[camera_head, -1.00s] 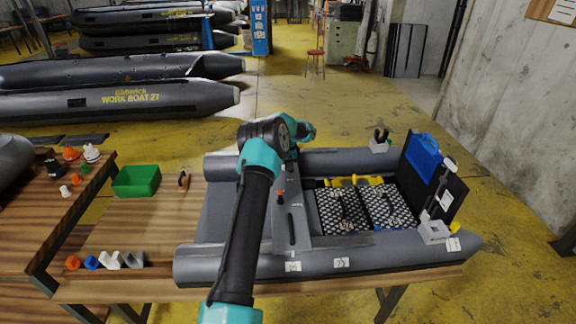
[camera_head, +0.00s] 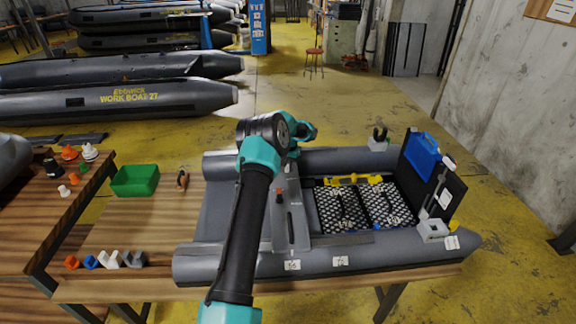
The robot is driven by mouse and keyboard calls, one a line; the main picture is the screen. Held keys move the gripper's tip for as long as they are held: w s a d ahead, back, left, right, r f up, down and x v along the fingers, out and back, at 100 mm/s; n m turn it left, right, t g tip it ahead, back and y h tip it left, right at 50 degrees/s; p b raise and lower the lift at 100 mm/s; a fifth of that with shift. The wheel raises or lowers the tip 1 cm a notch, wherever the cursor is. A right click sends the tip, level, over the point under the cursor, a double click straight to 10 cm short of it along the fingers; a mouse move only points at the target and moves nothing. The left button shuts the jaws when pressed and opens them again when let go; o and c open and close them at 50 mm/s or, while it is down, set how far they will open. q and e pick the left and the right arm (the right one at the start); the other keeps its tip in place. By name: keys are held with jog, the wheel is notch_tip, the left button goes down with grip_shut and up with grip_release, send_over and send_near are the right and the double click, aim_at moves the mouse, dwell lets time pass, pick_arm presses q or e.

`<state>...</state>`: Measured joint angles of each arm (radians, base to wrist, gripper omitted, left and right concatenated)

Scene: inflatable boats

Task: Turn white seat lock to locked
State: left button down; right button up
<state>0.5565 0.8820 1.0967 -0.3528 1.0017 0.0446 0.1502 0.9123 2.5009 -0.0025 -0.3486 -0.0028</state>
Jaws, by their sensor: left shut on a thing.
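A dark grey inflatable boat (camera_head: 385,252) lies on the wooden table. Its grey seat board (camera_head: 291,228) runs across it, with a small red-orange knob (camera_head: 279,196) on top. My left gripper (camera_head: 294,153) is at the far end of the seat board, by the far tube. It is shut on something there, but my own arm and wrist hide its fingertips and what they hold. I cannot make out a white seat lock in this view. My right gripper is not in view.
Several small coloured fittings (camera_head: 110,260) line the table's front left. Patterned floor panels (camera_head: 365,208), a yellow tool (camera_head: 352,179) and a blue case (camera_head: 424,156) are at the boat's right.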

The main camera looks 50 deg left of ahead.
pick_arm(q)
jog(key=n, duration=0.5)
jog(key=shift+w+d, duration=0.2)
jog(key=shift+n, duration=0.3)
jog(key=c, duration=1)
grip_release()
jog(key=shift+c, duration=0.2)
jog(key=shift+r, duration=0.1)
notch_tip(320, 180, up, 17)
jog(key=shift+r, duration=0.15)
